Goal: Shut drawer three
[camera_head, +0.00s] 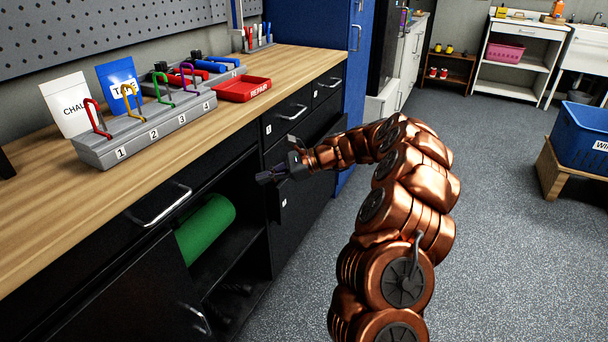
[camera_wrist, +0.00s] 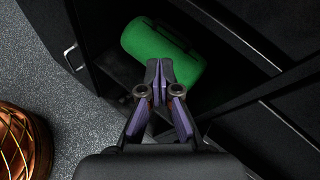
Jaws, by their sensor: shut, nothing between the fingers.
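Black drawer fronts with small white labels sit under the wooden counter, and the label digits are too small to read. A lower wide drawer front (camera_head: 302,207) with a label stands right beneath my gripper; a dark gap above it suggests it is pulled out, but my arm partly covers it. My gripper (camera_head: 264,178) is shut and empty, at the left edge of this front, pointing left toward the open cabinet bay. In the wrist view my gripper (camera_wrist: 158,66) has its purple fingertips together, in front of a green roll.
The green roll (camera_head: 206,228) lies on a shelf in the open bay. An upper drawer handle (camera_head: 292,113) and a left drawer handle (camera_head: 162,205) stick out. The counter (camera_head: 60,230) holds a numbered rack (camera_head: 145,133) and red tray (camera_head: 243,90).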

